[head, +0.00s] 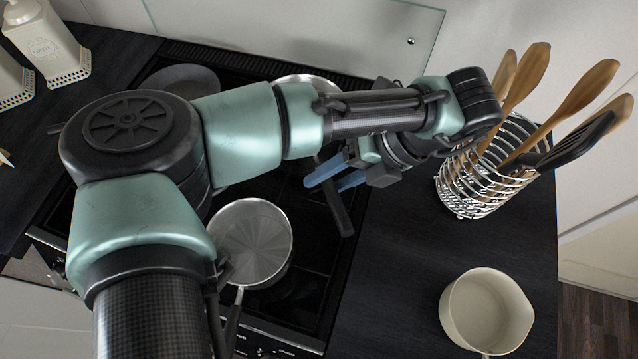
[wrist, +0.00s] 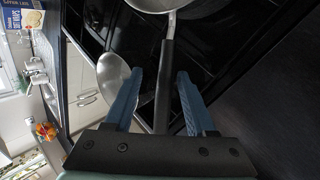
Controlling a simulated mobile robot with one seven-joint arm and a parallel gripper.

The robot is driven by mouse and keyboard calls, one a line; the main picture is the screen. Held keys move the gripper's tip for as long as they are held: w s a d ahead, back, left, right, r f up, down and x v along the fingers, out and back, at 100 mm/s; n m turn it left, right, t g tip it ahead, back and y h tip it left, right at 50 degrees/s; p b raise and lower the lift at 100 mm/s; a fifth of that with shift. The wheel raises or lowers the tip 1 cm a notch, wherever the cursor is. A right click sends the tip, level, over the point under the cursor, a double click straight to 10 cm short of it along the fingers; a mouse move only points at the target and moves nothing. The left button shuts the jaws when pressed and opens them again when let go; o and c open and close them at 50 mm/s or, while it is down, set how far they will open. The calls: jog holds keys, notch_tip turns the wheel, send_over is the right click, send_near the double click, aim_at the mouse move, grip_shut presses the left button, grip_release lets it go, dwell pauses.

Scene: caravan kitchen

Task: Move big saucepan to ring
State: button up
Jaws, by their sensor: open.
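One steel saucepan (head: 250,240) stands at the front of the black hob, its handle toward the front edge; it also shows in the wrist view (wrist: 113,85). A second steel pan (head: 305,80) stands at the back, mostly hidden behind my arm; its rim shows at the top of the wrist view (wrist: 155,4). I cannot tell for certain which is the big saucepan. The back pan's dark handle (wrist: 165,80) runs between the blue fingers of my gripper (head: 324,183), seen in the wrist view (wrist: 160,73). The fingers are open, with gaps beside the handle. The rings are mostly hidden.
A dark pan (head: 182,78) sits at the hob's back left. A wire utensil holder (head: 480,180) with wooden spoons stands close to my wrist on the right. A cream pot (head: 487,310) stands at front right. The dark counter (head: 395,265) between hob and pot is clear.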

jog(key=v, duration=0.8)
jog(key=shift+d, duration=0.1)
